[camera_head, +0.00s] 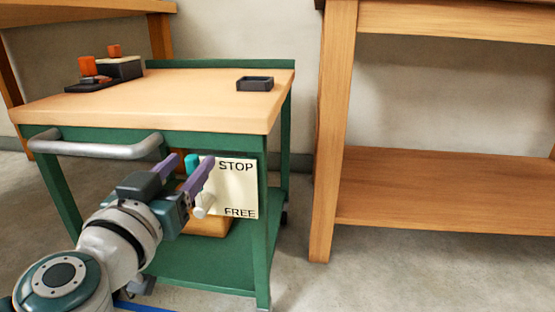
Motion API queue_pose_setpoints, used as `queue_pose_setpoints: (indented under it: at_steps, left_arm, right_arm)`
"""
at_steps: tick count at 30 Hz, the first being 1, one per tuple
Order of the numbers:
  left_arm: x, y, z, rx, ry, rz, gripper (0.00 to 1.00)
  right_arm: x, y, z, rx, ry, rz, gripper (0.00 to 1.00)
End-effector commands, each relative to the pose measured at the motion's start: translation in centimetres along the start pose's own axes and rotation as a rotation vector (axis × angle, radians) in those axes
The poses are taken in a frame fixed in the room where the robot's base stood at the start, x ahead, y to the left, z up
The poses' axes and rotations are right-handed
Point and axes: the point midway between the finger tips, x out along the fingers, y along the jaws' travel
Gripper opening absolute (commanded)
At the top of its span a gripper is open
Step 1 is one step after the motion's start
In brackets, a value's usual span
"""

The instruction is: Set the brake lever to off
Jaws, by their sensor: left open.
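The brake plate (236,188) is a cream panel on the front of a green cart, marked STOP at the top and FREE at the bottom. A pale round lever part (203,206) shows at the plate's left edge. A teal piece (191,163), which looks like the lever's grip, shows higher up near the STOP level. My left gripper (190,161) has purple fingers and is open, with the teal piece between them in the picture. I cannot tell whether the fingers touch it. The gripper hides part of the lever. My right gripper is not in view.
The cart's wooden top (170,96) carries a small dark tray (255,83) and a dark block with orange parts (119,67). A grey push handle (95,148) is close above my left arm. A wooden bench (335,130) stands to the right, with floor between.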

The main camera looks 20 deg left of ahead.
Motion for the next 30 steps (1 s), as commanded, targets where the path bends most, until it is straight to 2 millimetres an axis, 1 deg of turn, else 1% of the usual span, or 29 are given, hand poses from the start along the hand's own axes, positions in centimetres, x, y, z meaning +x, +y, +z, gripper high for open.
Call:
queue_pose_setpoints:
  at_steps: [1, 3, 6, 15, 30]
  left_arm:
    - [0.8, 0.0, 0.2, -0.001, 0.003, -0.001, 0.56]
    - [1.5, 0.0, 0.2, 0.000, 0.001, -0.002, 0.56]
    - [2.2, 0.0, 0.1, 0.000, 0.001, 0.000, 0.56]
    - [2.4, 0.0, 0.0, 0.000, -0.001, 0.000, 0.55]
    - [2.4, 0.0, 0.0, 0.000, -0.001, 0.000, 0.00]
  right_arm:
    - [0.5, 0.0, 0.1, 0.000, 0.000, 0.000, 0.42]
    - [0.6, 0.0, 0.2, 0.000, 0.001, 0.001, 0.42]
    - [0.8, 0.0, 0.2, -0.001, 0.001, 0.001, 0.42]
    - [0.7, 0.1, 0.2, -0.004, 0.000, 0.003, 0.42]
    - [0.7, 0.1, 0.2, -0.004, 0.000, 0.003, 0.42]
